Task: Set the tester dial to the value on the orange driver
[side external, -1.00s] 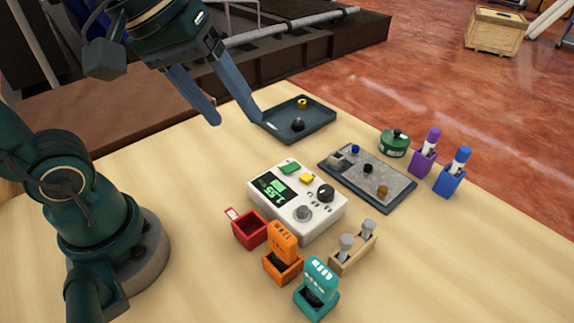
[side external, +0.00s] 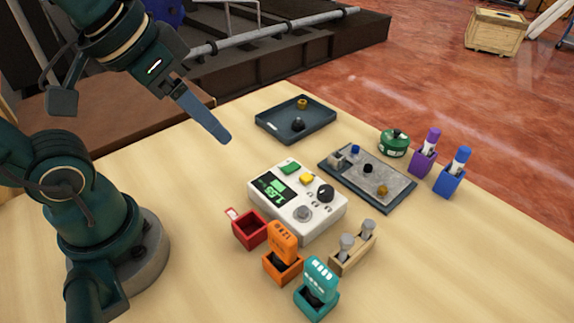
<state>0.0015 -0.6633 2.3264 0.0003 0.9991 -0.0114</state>
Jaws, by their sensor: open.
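The white tester (side external: 277,209) stands in the middle of the table, with a lit green display (side external: 274,188), a green button, a yellow button, a grey knob (side external: 302,214) and a black knob (side external: 325,193). The display digits are too small to read surely. The orange driver (side external: 283,240) stands upright in an orange holder in front of the tester; the marks on it are not readable. My gripper (side external: 222,136) is open and empty in the air, up and left of the tester. It is seen edge-on, so one finger mostly hides the other.
A teal driver (side external: 320,277) in its holder, a red box (side external: 249,230) and a wooden stand (side external: 353,250) crowd the tester's front. Behind are a dark tray (side external: 268,128), a grey board (side external: 400,189), a green tin (side external: 393,143), and purple and blue holders.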

